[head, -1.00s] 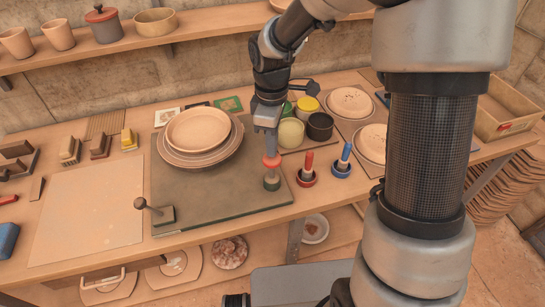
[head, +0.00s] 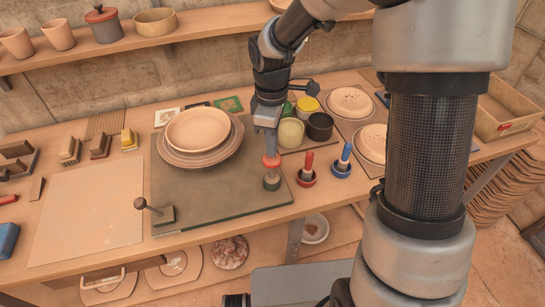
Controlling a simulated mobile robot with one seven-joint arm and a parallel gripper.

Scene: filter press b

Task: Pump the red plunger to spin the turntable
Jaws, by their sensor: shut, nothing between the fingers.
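The red plunger (head: 271,160) stands upright on a dark green base (head: 271,181) at the front right of a grey-green board (head: 220,198). My gripper (head: 269,150) is shut and points down directly above the plunger's red top, at or very close to contact; I cannot tell if they touch. The turntable (head: 229,150) is a round disc at the back of the board, carrying a pale bowl (head: 198,130). The plunger's lower rod shows thinly between the red top and the base.
A red-handled tool (head: 306,170) and a blue-handled tool (head: 342,162) stand just right of the plunger. A knobbed lever (head: 154,210) is at the board's front left. A pale slab (head: 88,212) lies left.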

